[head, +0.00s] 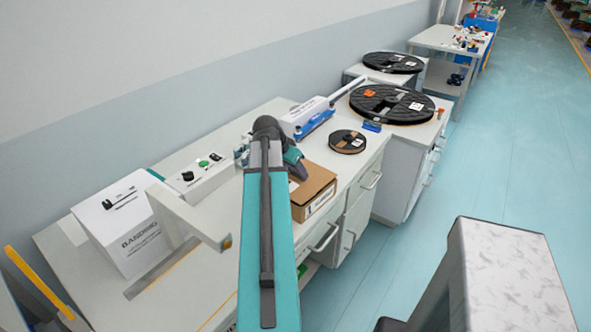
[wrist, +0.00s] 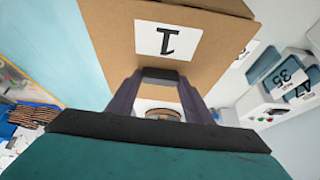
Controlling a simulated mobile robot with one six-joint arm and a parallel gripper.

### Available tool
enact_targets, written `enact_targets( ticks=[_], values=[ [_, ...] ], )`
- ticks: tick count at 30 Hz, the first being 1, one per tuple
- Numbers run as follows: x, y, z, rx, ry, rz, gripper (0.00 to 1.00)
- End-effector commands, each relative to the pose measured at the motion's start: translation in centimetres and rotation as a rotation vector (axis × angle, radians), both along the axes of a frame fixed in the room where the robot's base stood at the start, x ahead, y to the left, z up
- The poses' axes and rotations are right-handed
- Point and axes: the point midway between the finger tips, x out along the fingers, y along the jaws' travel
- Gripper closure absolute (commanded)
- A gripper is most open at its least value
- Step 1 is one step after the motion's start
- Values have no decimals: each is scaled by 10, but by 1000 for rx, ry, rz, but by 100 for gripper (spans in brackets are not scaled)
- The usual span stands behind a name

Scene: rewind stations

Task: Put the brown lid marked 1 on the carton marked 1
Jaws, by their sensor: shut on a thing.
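The brown lid (wrist: 110,30) with a white label marked 1 fills the upper middle of the wrist view. My gripper (wrist: 158,82) is shut on its near edge, with dark fingers on both sides. In the head view my gripper (head: 298,170) is at the brown cardboard box shape (head: 318,190) near the counter's front edge. A white label shows on its top beside the gripper. The carton and lid look like one closed shape there. I cannot tell whether the lid touches the carton or is just above it, and the carton's own mark is not readable.
A white box (head: 120,232) and a control box with knobs (head: 200,178) stand left on the counter (head: 255,125). A blue-white box (head: 305,117) and a small reel (head: 347,141) are behind the carton. Large black reels (head: 391,104) lie farther back.

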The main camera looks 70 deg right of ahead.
Motion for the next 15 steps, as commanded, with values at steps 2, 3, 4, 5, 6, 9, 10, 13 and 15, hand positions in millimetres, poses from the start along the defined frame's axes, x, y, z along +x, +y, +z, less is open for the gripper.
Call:
enact_targets(
  ticks=[2,3,4,5,6,9,10,13,15],
  values=[
    [0,0,-2,0,0,0,76],
    [0,0,-3,0,0,0,76],
    [0,0,-3,0,0,0,76],
    [0,0,-4,0,0,0,76],
    [0,0,-4,0,0,0,76],
    [0,0,-6,0,0,0,76],
    [0,0,-6,0,0,0,76],
    [0,0,-8,0,0,0,76],
    [0,0,-9,0,0,0,76]
  ],
)
